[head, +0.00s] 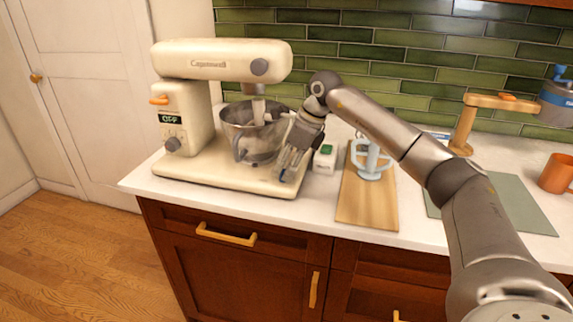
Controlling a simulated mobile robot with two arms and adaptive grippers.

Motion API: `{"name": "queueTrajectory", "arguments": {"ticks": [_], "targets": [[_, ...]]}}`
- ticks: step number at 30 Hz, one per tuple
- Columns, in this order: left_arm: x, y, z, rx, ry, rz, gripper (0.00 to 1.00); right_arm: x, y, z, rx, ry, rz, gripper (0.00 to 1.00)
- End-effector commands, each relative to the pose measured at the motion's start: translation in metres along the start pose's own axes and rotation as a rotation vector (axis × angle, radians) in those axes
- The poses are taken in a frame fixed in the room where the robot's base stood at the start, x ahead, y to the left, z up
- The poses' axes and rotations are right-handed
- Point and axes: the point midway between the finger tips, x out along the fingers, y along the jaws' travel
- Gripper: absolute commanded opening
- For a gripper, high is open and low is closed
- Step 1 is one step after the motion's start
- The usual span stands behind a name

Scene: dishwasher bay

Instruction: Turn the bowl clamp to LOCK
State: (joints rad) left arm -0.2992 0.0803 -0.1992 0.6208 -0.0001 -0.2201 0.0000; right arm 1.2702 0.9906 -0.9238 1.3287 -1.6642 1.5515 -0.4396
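A cream stand mixer (222,60) stands on the white counter, with a steel bowl (243,117) on its base (215,174) under the head. My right gripper (288,172) reaches down from the right at the bowl's right side, its fingertips low over the right end of the base. A small bluish part shows at the fingertips; I cannot tell whether it is the bowl clamp or part of the gripper. The clamp and any LOCK mark cannot be made out. Whether the fingers are open or shut is unclear. My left gripper is not in view.
The mixer display (171,119) reads OFF. Right of the mixer are a small white box with a green top (325,158), a wooden board (365,207), a pale blue object (371,160), a wooden stand (463,132) and an orange mug (556,173). My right arm crosses above the counter.

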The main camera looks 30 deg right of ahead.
Motion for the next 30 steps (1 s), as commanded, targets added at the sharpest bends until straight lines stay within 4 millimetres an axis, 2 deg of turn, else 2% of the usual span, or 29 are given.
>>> {"name": "queueTrajectory", "arguments": {"ticks": [3,9,12,22,30], "targets": [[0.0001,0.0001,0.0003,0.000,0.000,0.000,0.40,0.0000,0.0001,0.0001,0.000,0.000,0.000,0.35],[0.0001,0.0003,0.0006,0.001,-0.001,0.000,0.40,-0.0003,0.0001,0.0001,0.000,0.000,0.000,0.09],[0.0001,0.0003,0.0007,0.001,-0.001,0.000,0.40,-0.0003,0.0001,0.0001,0.000,-0.001,0.000,0.00],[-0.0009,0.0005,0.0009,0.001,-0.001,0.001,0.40,-0.0009,0.0005,0.0003,0.026,-0.001,-0.011,0.00],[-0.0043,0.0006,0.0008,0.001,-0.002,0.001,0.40,-0.0012,0.0019,0.0006,0.161,-0.001,-0.068,0.00]]}}
